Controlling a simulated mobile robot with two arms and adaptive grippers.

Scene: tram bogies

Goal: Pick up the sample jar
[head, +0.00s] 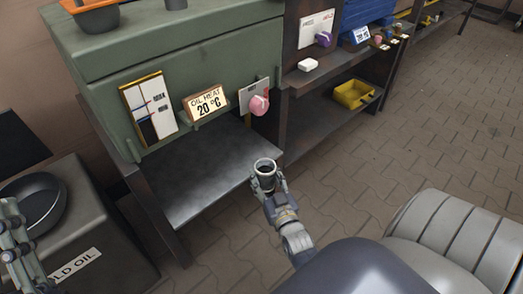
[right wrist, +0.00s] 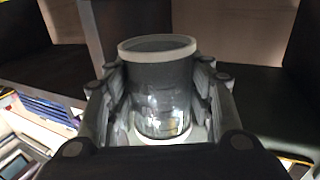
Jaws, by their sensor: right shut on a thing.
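The sample jar is a clear, open-topped jar with a pale rim and a dark look inside. In the head view the jar (head: 265,167) stands upright in my right gripper (head: 267,180), held off the floor at the front right corner of the grey metal shelf. In the right wrist view the jar (right wrist: 158,90) fills the middle, with my right gripper's fingers (right wrist: 160,105) closed on both its sides. Part of my left gripper (head: 14,240) shows at the left edge, cut off by the frame; its fingers are not clear.
A black pan (head: 35,203) sits on the "OLD OIL" unit (head: 95,225). A yellow bin (head: 353,94) is on a low shelf.

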